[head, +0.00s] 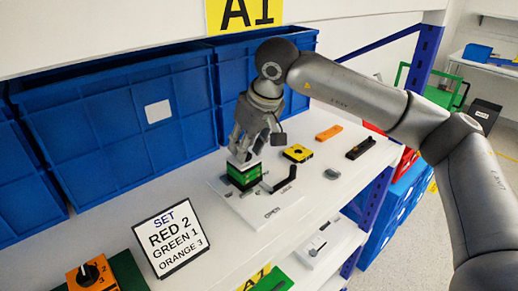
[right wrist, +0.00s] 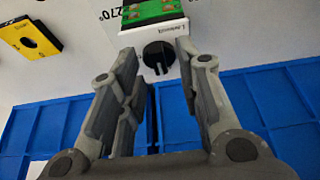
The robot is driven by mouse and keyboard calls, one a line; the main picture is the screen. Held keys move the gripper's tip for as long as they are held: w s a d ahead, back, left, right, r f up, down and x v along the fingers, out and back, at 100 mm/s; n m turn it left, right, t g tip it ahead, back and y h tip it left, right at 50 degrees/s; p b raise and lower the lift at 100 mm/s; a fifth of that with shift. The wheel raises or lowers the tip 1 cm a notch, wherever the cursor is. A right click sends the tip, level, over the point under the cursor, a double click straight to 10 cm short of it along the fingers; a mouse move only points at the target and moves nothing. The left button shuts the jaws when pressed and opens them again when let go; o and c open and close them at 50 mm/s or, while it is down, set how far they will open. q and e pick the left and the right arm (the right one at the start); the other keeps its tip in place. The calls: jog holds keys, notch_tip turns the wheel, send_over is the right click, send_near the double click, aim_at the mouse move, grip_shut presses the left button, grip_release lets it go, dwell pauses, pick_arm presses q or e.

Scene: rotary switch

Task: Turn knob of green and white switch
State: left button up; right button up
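The green and white switch (head: 243,177) stands on a white board on the shelf, partly hidden under my right gripper (head: 246,152). In the right wrist view its green part (right wrist: 153,12) is at the top edge, with the white face (right wrist: 140,38) below it. The black round knob (right wrist: 158,57) sits on that white face. My right gripper (right wrist: 155,50) is open, its two fingers on either side of the knob in that view. I see no clear contact between fingers and knob. My left gripper is not in view.
Blue crates (head: 120,130) stand behind. A sign (head: 172,237) reads RED 2, GREEN 1, ORANGE 3. An orange switch (head: 92,274) is at front left. A yellow part (head: 297,153), an orange part (head: 329,132) and a black part (head: 360,148) lie to the right.

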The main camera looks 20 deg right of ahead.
jog(key=v, duration=0.2)
jog(key=shift+r, duration=0.4)
jog(key=s+d, duration=0.4)
jog(key=s, duration=0.7)
jog(key=shift+s+d, duration=0.2)
jog(key=shift+s, duration=0.05)
